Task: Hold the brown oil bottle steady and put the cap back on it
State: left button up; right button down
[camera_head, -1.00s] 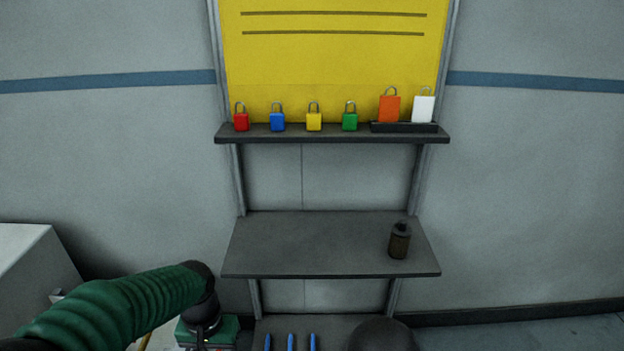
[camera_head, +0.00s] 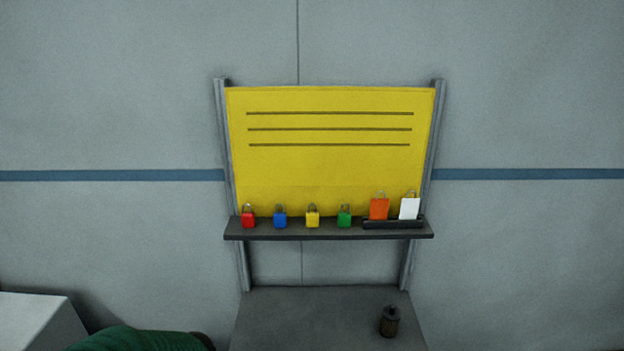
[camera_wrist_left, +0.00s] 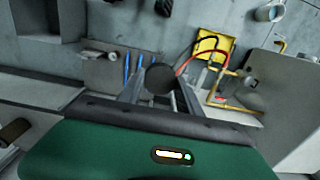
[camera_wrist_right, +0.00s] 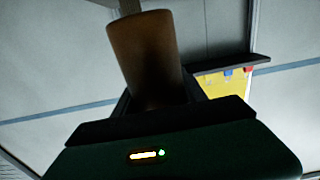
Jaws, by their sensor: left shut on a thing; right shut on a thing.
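My right gripper (camera_wrist_right: 160,104) is shut on a brown cylindrical bottle (camera_wrist_right: 143,50) in the right wrist view. Its grip end is in shadow, and I cannot make out the neck. A brown cylinder at the left edge of the left wrist view (camera_wrist_left: 12,131) looks like this bottle. My left gripper (camera_wrist_left: 160,93) is shut on a dark round piece, which looks like the cap (camera_wrist_left: 160,77). Cap and bottle are apart. Neither gripper shows in the head view; only part of my green left arm shows there, at bottom left.
Another dark brown bottle (camera_head: 389,322) with a dark top stands on the grey shelf (camera_head: 300,325), at its right. Above it, a narrow ledge (camera_head: 330,233) carries several coloured padlocks and two tags before a yellow board (camera_head: 330,165). A pale box (camera_head: 35,322) stands at left.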

pick_arm(q)
jog(key=shift+d, duration=0.1)
pick_arm(e)
jog(key=w+a+f+n+g+y, duration=0.1)
jog(key=a+f+n+g+y, duration=0.3)
jog(key=a+n+y, duration=0.4)
jog(key=shift+w+a+y, duration=0.25)
jog(key=shift+a+y, duration=0.4)
jog(key=shift+y, duration=1.15)
jog(key=shift+f, duration=0.1)
pick_arm(q)
jog(key=w+d+r+m, duration=0.2)
jog(key=w+d+r, duration=0.15)
jog(key=d, duration=0.35)
jog(key=w+d+r+m, duration=0.1)
jog(key=w+d+r, duration=0.2)
jog(key=w+d, duration=0.35)
jog(key=s+d+r+m, duration=0.1)
jog(key=d+r, duration=0.3)
jog(key=d, duration=0.5)
jog(key=s+d+r+m, duration=0.2)
jog(key=d+r, duration=0.1)
jog(key=d, duration=0.6)
jog(key=shift+d+r, duration=0.3)
jog(key=shift+r, duration=0.05)
pick_arm(e)
jog(key=shift+d, duration=0.1)
